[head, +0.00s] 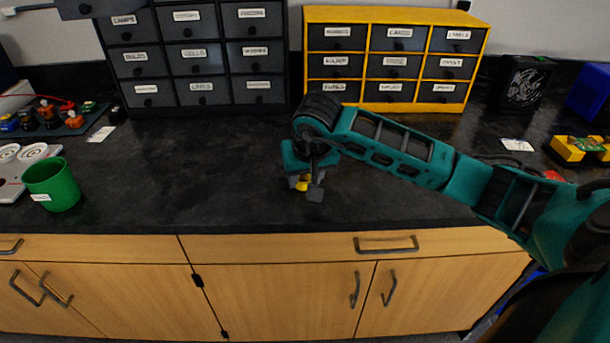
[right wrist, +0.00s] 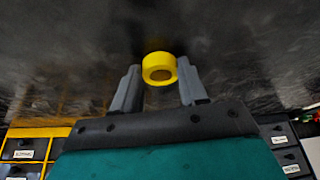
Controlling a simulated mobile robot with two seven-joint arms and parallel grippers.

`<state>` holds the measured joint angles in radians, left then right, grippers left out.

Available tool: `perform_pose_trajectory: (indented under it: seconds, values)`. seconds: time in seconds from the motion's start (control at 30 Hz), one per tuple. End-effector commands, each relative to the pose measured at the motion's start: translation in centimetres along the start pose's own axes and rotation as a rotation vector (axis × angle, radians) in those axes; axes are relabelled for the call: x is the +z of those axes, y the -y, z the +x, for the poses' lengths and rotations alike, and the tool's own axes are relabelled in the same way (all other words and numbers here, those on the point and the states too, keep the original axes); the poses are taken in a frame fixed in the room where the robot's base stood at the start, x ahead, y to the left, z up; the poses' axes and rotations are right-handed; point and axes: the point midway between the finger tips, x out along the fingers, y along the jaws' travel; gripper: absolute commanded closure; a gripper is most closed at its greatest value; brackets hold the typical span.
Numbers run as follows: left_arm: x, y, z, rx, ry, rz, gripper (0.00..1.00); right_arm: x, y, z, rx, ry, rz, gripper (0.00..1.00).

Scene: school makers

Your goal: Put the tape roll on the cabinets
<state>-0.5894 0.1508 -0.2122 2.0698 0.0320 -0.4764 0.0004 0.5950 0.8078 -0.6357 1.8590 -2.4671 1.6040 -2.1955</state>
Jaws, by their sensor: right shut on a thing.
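My right gripper (head: 307,190) points down over the middle of the black worktop. It is shut on the yellow tape roll (head: 302,185), which is partly hidden by the fingers in the head view. In the right wrist view the tape roll (right wrist: 156,60) sits between the fingertips of the right gripper (right wrist: 160,80), with its hole facing the camera. The dark drawer cabinet (head: 192,70) and the yellow drawer cabinet (head: 392,84) stand side by side at the back of the worktop. My left gripper is not in view.
A green cup (head: 52,185) stands at the left. A black box (head: 525,84) and a yellow-and-green item (head: 578,149) are at the right. The worktop (head: 190,165) is clear around the gripper.

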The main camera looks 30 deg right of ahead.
Motion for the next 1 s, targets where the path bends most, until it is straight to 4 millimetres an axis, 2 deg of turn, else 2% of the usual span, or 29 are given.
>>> perform_pose_trajectory:
  seconds: [0.23, 0.27, 0.5, 0.83, 1.0]
  values:
    - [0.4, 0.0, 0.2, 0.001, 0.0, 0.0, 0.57, 0.1, 0.0, 0.4, 0.001, -0.001, -0.001, 0.86]
    - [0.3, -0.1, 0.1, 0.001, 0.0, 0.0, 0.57, 0.1, 0.0, 0.2, 0.001, -0.001, -0.001, 0.55]
    - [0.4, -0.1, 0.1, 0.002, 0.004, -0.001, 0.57, 0.1, 0.0, 0.2, 0.001, 0.0, -0.001, 0.32]
    - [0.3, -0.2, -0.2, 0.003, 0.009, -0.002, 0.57, -0.1, 0.0, -0.3, 0.0, 0.001, 0.0, 0.32]
    - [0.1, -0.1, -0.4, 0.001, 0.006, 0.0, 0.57, -0.2, 0.0, -3.2, 0.0, -0.005, -0.003, 0.32]
